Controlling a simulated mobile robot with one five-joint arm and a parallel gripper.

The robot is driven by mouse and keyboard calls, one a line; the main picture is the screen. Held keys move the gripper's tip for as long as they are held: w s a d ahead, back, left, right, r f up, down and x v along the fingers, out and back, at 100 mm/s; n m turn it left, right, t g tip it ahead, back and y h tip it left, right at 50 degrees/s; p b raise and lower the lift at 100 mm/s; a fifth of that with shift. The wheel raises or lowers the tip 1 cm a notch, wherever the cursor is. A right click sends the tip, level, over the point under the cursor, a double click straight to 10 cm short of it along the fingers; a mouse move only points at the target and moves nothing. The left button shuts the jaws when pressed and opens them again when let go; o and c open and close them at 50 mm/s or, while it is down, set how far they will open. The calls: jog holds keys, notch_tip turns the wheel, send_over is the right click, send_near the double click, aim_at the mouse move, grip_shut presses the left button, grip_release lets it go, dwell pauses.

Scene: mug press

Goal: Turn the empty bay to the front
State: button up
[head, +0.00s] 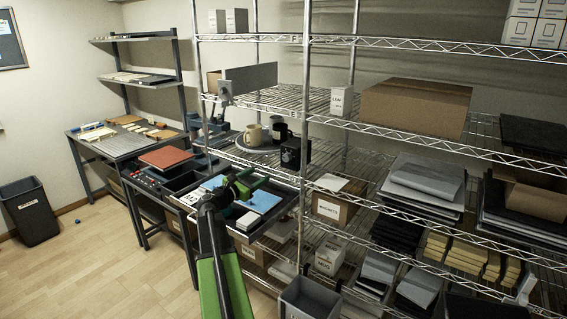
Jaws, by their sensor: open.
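A round grey turntable (250,147) sits on the wire shelf left of the middle of the head view. A cream mug (252,134) stands at its back left and a dark mug (280,131) at its back right. A black mug (291,153) with light print stands at the right, partly behind the shelf post; I cannot tell if it is on the turntable. The front left of the turntable looks bare. Dividers between bays are too small to make out. My gripper (238,184) is open and appears empty, in front of and below the turntable, apart from it.
A metal shelf post (305,120) rises just right of the mugs. Blue sheets (262,201) lie by my gripper. A bench with a red-brown board (165,158) stands to the left. A grey bin (308,299) is at the bottom.

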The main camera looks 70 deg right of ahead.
aim_at(285, 158)
jog(key=x, duration=1.7)
jog(key=shift+d, duration=0.15)
jog(key=shift+c, duration=0.5)
grip_shut()
